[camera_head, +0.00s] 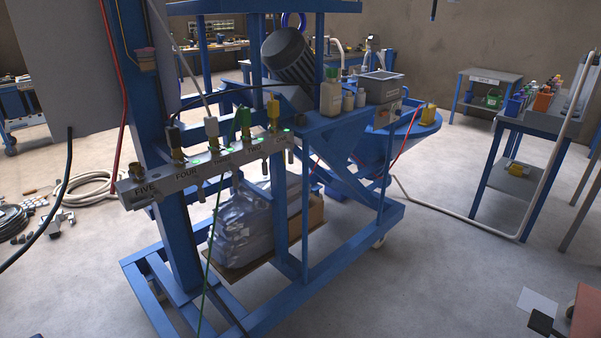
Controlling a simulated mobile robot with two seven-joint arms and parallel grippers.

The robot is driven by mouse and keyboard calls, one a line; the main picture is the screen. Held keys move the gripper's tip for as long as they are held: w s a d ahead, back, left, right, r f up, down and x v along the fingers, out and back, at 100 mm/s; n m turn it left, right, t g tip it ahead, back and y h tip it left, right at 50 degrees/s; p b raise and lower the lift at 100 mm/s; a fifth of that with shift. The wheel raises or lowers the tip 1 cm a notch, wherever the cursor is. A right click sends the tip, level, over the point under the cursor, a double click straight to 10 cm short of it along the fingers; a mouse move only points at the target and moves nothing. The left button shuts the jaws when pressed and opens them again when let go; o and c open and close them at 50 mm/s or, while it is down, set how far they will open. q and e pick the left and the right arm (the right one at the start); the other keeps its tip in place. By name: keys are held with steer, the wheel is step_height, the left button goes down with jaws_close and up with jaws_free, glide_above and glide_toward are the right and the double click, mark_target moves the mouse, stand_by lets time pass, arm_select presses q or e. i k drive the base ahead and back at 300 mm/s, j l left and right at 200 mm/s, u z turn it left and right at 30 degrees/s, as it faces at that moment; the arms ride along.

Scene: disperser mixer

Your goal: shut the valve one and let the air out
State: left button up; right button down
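A grey manifold bar (160,184) is fixed across the blue frame, with labels running from FIVE at the left to ONE at the right. Valve one (273,113) appears to be the yellow-topped fitting above the bar's right end, near the ONE label. Its handle is too small to tell whether it is open or shut. Small green lights show along the bar. No air outlet is clearly identifiable. Neither of my grippers is in view.
The blue machine frame (335,262) stands on the floor around a plastic-wrapped load (243,228). Coiled hose (88,190) lies at left. A blue-legged table (540,122) with bottles stands at right. Open concrete floor (440,270) lies right of the frame.

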mark_target(289, 145)
steer(key=i+j+z, duration=0.1)
steer(key=i, duration=0.35)
steer(key=k+j+u, duration=0.15)
steer(key=k, duration=0.5)
steer(key=u, duration=2.4)
steer(key=k+l, duration=0.1)
steer(key=l, duration=0.45)
steer(key=k+l, duration=0.1)
steer(key=l, duration=0.45)
steer(key=k+l, duration=0.1)
steer(key=l, duration=1)
steer(key=k, duration=0.1)
